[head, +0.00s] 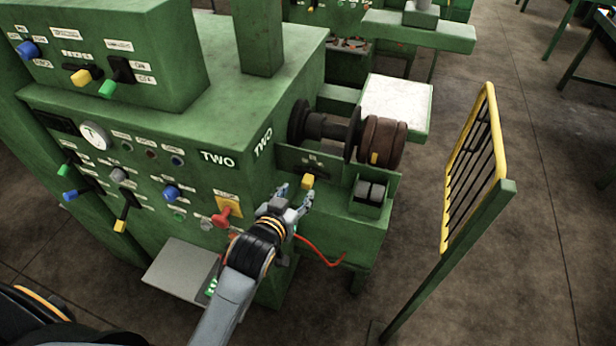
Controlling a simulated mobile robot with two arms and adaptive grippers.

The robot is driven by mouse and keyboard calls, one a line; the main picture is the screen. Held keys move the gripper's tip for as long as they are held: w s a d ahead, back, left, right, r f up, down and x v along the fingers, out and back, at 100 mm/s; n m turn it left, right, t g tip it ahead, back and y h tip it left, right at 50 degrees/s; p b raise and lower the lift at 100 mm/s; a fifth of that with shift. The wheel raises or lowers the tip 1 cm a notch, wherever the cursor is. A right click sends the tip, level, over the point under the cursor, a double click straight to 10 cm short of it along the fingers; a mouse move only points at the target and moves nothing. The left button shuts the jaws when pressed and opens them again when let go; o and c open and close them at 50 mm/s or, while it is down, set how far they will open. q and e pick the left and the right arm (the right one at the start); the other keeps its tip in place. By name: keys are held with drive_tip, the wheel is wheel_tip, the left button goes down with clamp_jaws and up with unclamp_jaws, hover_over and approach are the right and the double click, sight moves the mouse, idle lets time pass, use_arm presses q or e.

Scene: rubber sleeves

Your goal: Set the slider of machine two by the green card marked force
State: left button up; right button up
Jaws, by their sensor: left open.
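Machine two (217,158) is a green cabinet with "TWO" on its front and side. On its right side, below the rollers, a small yellow block (307,181) sits at a dark strip. It looks like a slider knob, but I cannot be sure. My left gripper (294,194) is open, its fingers pointing toward the yellow block. I cannot tell whether they touch it. No green card marked force can be made out. My right gripper is not in view.
A red knob (222,216) on a yellow plate is close left of my left gripper. The front panel carries several coloured levers and knobs. Dark and brown rollers (382,143) stick out above. A yellow-framed guard (494,138) stands to the right, with open floor around it.

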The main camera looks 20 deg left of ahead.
sight(307, 181)
use_arm(q)
drive_tip(key=p+x, duration=0.1)
drive_tip(key=x, duration=0.8)
drive_tip(key=shift+d, duration=0.1)
drive_tip(key=shift+c, duration=0.4)
clamp_jaws()
